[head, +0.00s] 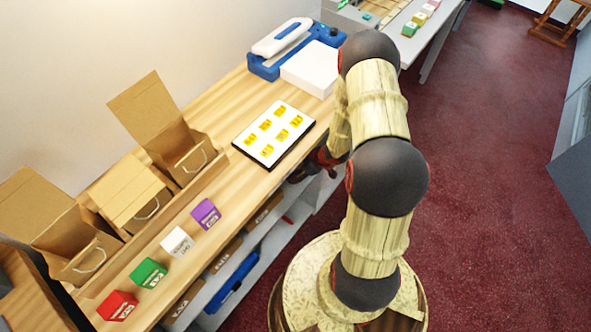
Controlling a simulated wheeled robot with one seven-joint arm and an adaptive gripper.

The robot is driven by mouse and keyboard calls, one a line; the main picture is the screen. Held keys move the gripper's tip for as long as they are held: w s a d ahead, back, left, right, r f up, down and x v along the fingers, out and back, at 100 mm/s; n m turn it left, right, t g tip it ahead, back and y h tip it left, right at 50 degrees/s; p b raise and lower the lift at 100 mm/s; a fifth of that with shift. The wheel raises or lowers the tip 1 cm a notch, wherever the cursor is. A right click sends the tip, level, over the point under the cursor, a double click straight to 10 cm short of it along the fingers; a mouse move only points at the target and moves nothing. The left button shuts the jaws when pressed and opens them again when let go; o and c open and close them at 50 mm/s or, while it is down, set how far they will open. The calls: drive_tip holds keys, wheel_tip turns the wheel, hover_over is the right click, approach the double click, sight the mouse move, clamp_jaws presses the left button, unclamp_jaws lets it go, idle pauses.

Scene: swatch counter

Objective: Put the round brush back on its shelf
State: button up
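I cannot make out the round brush in the head view. Open grey shelves (281,233) run under the front of the wooden counter; their inside shows only in part. My gripper (303,173) is at the counter's front edge, just right of the black-edged white board, low near the shelves. My arm hides much of it, and I cannot tell whether its fingers are open or hold anything.
The white board (271,134) bears several yellow swatches. Purple (206,214), white (178,243), green (149,273) and red (118,305) blocks line the counter's front. Cardboard boxes (125,192) stand behind. A blue-and-white device (290,45) sits farther back.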

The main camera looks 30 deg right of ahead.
drive_tip(key=shift+o, duration=0.9)
drive_tip(key=shift+r, duration=0.25)
drive_tip(key=p+v, duration=0.6)
drive_tip(key=v, duration=0.6)
wheel_tip(320, 180, up, 5)
drive_tip(key=p, duration=0.5)
drive_tip(key=shift+f+p, duration=0.1)
drive_tip(key=shift+p, duration=0.2)
drive_tip(key=s+a, duration=0.4)
drive_tip(key=s, duration=0.9)
drive_tip(key=shift+s, duration=0.25)
